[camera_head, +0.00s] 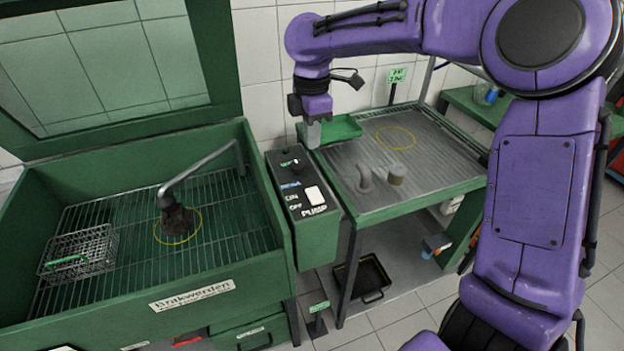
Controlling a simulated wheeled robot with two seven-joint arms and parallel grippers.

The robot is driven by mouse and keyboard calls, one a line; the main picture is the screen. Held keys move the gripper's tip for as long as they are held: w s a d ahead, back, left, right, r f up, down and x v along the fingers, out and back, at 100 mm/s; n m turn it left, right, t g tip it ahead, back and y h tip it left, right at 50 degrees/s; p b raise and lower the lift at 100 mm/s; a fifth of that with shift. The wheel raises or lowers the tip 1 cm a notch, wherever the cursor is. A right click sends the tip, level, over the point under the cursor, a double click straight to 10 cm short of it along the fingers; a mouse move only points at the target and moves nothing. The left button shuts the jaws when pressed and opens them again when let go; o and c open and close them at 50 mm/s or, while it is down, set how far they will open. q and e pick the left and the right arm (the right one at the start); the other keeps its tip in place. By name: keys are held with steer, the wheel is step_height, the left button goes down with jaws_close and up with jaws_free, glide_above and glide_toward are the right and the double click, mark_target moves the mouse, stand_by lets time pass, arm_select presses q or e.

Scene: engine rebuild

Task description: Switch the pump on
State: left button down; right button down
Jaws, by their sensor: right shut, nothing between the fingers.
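The pump control box (318,238) is green with a black top panel, fixed to the right side of the green wash basin. A white rocker switch (314,195) sits on the panel beside the words ON and OFF, above the word PUMP. I cannot tell which way the rocker is tipped. A dark knob (297,164) sits higher on the panel. My right gripper (312,138) points down, shut and empty, beyond the far end of the box and apart from the switch. My left gripper is not in view.
The wash basin (200,290) holds a bent spout, a dark part inside a yellow ring (177,224) and a wire basket (78,252). Its lid stands open. The drain table (440,165) at right carries a green tray (340,130) and small grey parts (396,174).

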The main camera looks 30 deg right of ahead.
mark_target(312, 190)
step_height(312, 190, down, 14)
steer(key=shift+d+r+p, duration=0.1)
steer(key=shift+r+p, duration=0.15)
steer(key=shift+p, duration=0.3)
steer(key=shift+p, duration=0.4)
steer(key=shift+f, duration=0.1)
steer(key=shift+s+r+p, duration=0.35)
steer(key=shift+s, duration=0.05)
steer(key=shift+s+a, duration=0.2)
steer(key=shift+s, duration=0.1)
